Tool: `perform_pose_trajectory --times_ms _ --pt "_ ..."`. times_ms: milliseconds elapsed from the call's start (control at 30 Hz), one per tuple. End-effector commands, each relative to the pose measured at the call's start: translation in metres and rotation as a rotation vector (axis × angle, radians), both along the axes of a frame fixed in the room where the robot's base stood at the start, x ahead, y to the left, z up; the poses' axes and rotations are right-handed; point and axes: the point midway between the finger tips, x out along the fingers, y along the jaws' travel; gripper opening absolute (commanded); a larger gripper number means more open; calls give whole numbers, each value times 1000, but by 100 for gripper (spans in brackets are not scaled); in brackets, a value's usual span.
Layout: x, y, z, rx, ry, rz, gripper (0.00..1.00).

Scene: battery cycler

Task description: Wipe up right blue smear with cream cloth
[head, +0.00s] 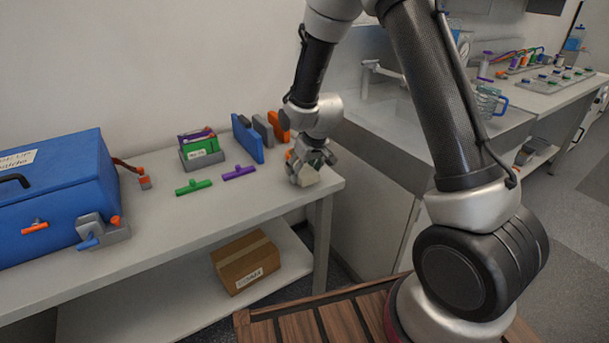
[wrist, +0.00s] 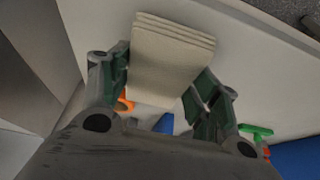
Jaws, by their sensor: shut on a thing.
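My gripper (head: 303,163) is over the right end of the white bench, near its front corner. It is shut on the folded cream cloth (head: 307,177), which hangs below the fingers close to the bench top. In the wrist view the cream cloth (wrist: 172,58) sits between the two green-padded fingers (wrist: 162,90), its folded layers showing at the far edge. I see no blue smear in either view; the cloth and gripper may hide it. I cannot tell whether the cloth touches the bench.
A blue case (head: 55,190) stands at the left of the bench (head: 150,235). Green (head: 193,187) and purple (head: 239,172) T-shaped pieces lie left of my gripper. A blue upright panel (head: 247,138) stands behind. A cardboard box (head: 245,262) is on the lower shelf. A sink (head: 400,115) is right.

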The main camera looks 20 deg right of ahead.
Motion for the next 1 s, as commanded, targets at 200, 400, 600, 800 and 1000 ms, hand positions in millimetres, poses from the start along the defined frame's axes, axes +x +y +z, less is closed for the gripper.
perform_pose_trajectory --times_ms 200,400,600,800,1000 --pt "4 -1 20 0 -1 -2 32" --pt "7 -1 38 0 0 -4 32" --pt "9 -1 54 0 -1 -5 32" --pt "9 -2 57 -1 2 -5 32" --pt "9 -1 57 -1 2 -5 32"
